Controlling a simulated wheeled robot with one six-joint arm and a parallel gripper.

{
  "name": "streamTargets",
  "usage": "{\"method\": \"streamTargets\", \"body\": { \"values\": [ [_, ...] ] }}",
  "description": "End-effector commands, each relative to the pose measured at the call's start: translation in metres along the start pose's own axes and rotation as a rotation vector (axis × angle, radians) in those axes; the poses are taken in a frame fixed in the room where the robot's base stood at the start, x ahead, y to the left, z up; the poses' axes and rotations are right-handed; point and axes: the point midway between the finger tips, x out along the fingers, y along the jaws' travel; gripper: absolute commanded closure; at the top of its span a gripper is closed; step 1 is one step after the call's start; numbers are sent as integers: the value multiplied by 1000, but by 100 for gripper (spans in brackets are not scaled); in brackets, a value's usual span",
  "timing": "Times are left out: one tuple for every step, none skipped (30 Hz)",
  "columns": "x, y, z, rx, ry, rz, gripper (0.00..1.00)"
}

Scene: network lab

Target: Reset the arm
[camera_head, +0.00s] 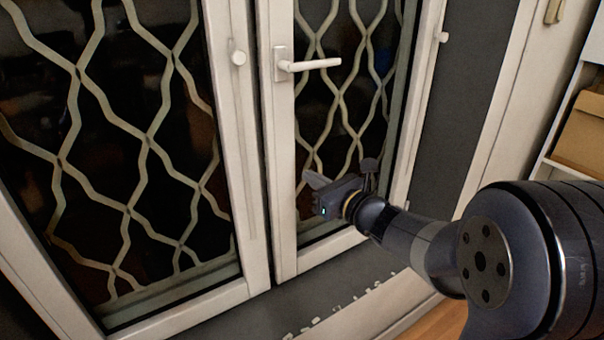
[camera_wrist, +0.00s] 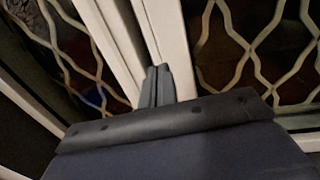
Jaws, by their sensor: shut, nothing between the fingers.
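My gripper (camera_wrist: 157,84) shows in the wrist view with its two dark fingers together and nothing between them. In the head view my arm reaches in from the lower right, and the gripper (camera_head: 318,181) is in front of the right-hand glazed panel, below the white handle. The gap between gripper and panel is hard to judge. In the wrist view the fingers point at the white frame (camera_wrist: 117,40) between the two panels.
A white-framed double window or door with a wavy lattice (camera_head: 80,70) fills the left and middle. Its white lever handle (camera_head: 310,65) sticks out above my gripper. A grey ledge (camera_head: 262,318) runs below. A shelf with a cardboard box (camera_head: 583,135) stands at the right.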

Motion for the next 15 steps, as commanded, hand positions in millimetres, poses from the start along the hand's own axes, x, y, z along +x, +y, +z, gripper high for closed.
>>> {"method": "streamTargets", "body": {
  "values": [
    [-10, 0, -1, 0, -1, -4, 100],
    [-15, 1, -1, 1, 0, -4, 100],
    [-20, 2, -1, 0, 0, -3, 100],
    [-25, 2, -1, 0, 0, -3, 100],
    [-28, 3, -1, 0, 0, -3, 100],
    [-32, 3, 0, 0, 0, -3, 100],
    [-34, 4, -1, 0, 0, -3, 100],
    [-36, 4, -1, 1, 1, -3, 100],
    [-39, 4, -1, 1, 2, -3, 100],
    [-40, 5, -1, 1, 1, -2, 100],
    [-41, 5, -1, 1, 1, -2, 100],
    [-41, 5, -1, 1, 1, -1, 100],
    [-42, 5, 0, 1, 1, -1, 100],
    [-42, 5, 0, 1, 1, -1, 100],
    [-42, 5, 0, 1, 1, -1, 100]
  ]
}}
